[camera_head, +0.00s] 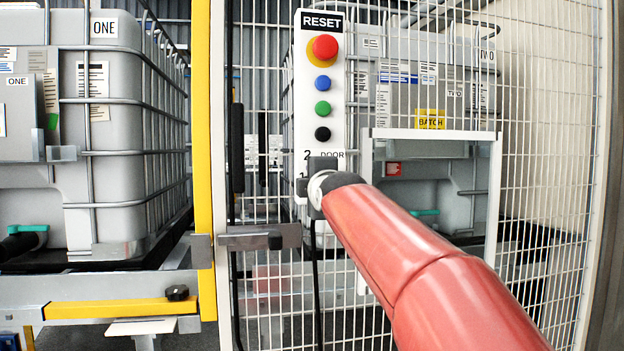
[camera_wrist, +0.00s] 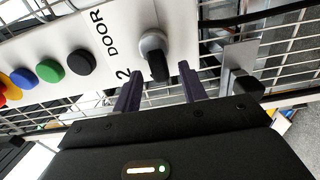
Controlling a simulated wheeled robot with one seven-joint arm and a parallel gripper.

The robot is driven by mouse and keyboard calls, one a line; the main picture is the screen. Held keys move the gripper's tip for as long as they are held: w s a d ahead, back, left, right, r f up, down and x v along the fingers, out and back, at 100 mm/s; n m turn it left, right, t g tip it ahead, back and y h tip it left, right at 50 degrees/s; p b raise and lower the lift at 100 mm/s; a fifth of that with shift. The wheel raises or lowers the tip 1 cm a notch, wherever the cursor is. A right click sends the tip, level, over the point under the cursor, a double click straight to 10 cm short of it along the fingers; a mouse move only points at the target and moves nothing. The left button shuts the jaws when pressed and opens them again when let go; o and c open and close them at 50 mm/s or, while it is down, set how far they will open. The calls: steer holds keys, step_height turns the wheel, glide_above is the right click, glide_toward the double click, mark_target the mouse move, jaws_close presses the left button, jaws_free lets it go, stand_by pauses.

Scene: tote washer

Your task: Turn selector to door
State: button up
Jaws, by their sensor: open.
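The selector (camera_wrist: 153,52) is a grey round collar with a black handle on the white control panel (camera_wrist: 40,38), beside the printed "DOOR" and "2". In the wrist view my gripper (camera_wrist: 160,76) is open, one dark finger on each side of the black handle's line. The fingertips reach close to the handle; I cannot tell whether they touch it. Which label the handle points to is unclear. In the head view my gripper (camera_head: 322,165) is at the lower panel (camera_head: 303,110), below "DOOR", and with my red arm hides the selector.
Above the selector are black (camera_head: 323,134), green (camera_head: 323,109) and blue (camera_head: 322,82) buttons and a red stop button (camera_head: 325,46). A mesh fence (camera_head: 548,120) surrounds the panel. A latch bar (camera_head: 255,237) sticks out lower left. A caged tank (camera_head: 110,130) stands left.

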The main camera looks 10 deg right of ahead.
steer(key=shift+w, duration=0.25)
jaws_close()
